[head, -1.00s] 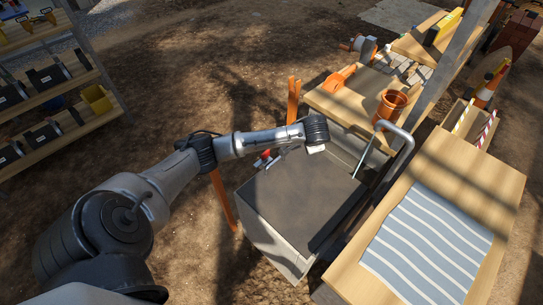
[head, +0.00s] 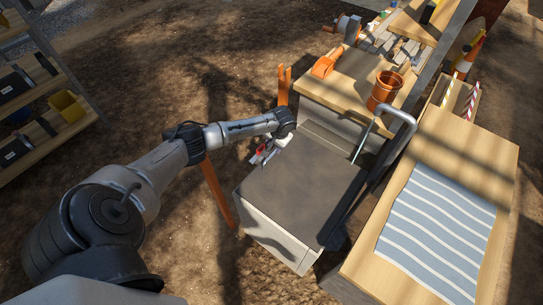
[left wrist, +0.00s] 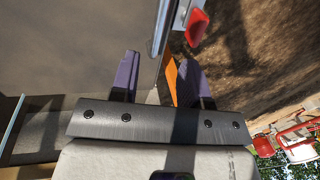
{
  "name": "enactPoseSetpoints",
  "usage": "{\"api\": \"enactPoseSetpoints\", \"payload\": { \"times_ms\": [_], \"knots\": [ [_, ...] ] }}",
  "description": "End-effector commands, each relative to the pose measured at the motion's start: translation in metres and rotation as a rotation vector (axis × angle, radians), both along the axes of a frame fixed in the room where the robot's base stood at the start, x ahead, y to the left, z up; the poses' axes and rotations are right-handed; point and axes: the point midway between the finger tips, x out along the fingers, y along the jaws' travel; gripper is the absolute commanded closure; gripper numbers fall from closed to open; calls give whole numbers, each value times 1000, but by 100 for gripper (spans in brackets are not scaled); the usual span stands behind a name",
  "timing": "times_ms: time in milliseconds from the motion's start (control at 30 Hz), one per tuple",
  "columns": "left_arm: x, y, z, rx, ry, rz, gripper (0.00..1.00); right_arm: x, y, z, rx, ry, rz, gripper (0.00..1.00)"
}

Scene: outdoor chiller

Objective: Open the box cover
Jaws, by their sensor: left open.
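The box is a pale chest with a flat dark grey cover (head: 310,185); the cover lies flat on it and looks shut. In the left wrist view the cover (left wrist: 75,45) fills the upper left. A red and silver latch-like part (head: 263,152) sits at the box's left edge; it also shows in the wrist view (left wrist: 197,28). My left gripper (left wrist: 157,80) is open and empty, with the cover's edge line running between its fingers. In the head view, my left gripper (head: 282,140) is over the far left edge, its fingertips mostly hidden. My right gripper is out of view.
A wooden table with a striped cloth (head: 435,230) stands right of the box, beside a bent grey pipe (head: 398,112). Behind is a wooden bench with an orange pot (head: 385,88). Orange posts (head: 216,192) stand left of the box. Shelves (head: 45,95) are far left, with bare ground between.

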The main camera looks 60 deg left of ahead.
Motion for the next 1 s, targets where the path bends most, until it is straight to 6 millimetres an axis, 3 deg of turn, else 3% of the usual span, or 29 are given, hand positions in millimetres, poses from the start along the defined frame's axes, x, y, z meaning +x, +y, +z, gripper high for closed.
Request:
{"api": "enactPoseSetpoints", "payload": {
  "times_ms": [100, 400, 600, 1000],
  "knots": [
    [-2, 4, -27, 0, 1, 1, 58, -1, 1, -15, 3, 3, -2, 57],
    [-5, 12, -68, 0, 0, 0, 58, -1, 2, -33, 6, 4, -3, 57],
    [-6, 15, -80, 0, 0, -1, 58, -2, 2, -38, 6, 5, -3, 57],
    [-6, 15, -83, 0, -1, -2, 58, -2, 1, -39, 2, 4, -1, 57]
  ]
}}
